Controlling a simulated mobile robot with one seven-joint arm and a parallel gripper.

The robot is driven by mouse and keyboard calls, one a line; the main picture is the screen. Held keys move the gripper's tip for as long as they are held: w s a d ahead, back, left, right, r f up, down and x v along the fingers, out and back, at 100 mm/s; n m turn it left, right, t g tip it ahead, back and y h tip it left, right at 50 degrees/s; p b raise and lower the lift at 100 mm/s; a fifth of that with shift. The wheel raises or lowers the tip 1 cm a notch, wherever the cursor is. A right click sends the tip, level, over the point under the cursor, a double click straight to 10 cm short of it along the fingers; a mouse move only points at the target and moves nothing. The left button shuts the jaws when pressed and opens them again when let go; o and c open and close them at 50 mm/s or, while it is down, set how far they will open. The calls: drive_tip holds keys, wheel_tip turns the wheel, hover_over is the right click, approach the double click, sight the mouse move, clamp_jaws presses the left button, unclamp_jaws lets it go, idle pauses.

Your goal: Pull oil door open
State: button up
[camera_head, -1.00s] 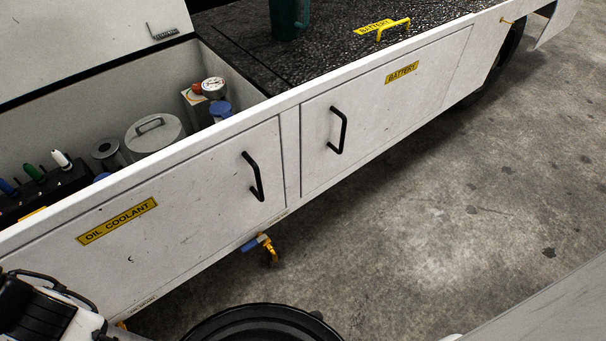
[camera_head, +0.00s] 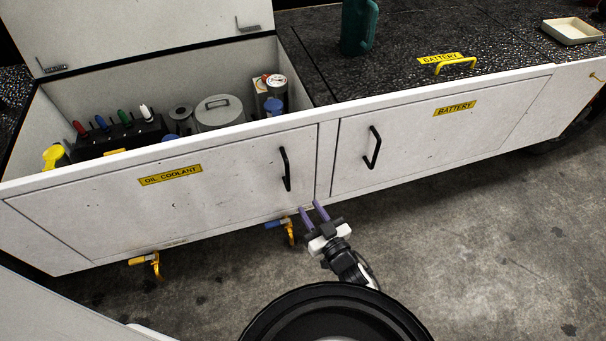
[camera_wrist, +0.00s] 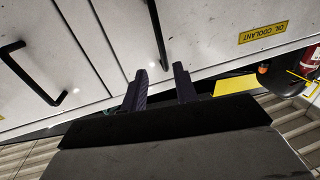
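The oil coolant door (camera_head: 225,195) is a white front panel with a yellow "OIL COOLANT" label (camera_head: 170,175). It looks shut, flush with the body. Its black bar handle (camera_head: 286,169) stands upright near its right edge. In the wrist view, which is tilted and upside down, the same handle (camera_wrist: 158,36) is just beyond the fingertips, with the label at the right. My gripper (camera_head: 312,209) is open and empty, its two purple fingers apart, below and slightly right of the handle. The fingers also show in the wrist view (camera_wrist: 160,80). No contact with the handle shows.
The battery door (camera_head: 425,145) with its own black handle (camera_head: 373,147) is close to the right. Yellow-handled valves (camera_head: 290,230) stick out below the oil door. The top compartment is open, holding canisters and coloured levers. Concrete floor (camera_head: 480,250) is clear at right.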

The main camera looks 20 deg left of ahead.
sight(289, 178)
drive_tip(key=p+x, duration=0.2)
drive_tip(key=x, duration=1.1)
drive_tip(key=shift+w+a+f, duration=0.1)
drive_tip(key=shift+w+a, duration=0.1)
drive_tip(key=shift+a, duration=0.15)
clamp_jaws()
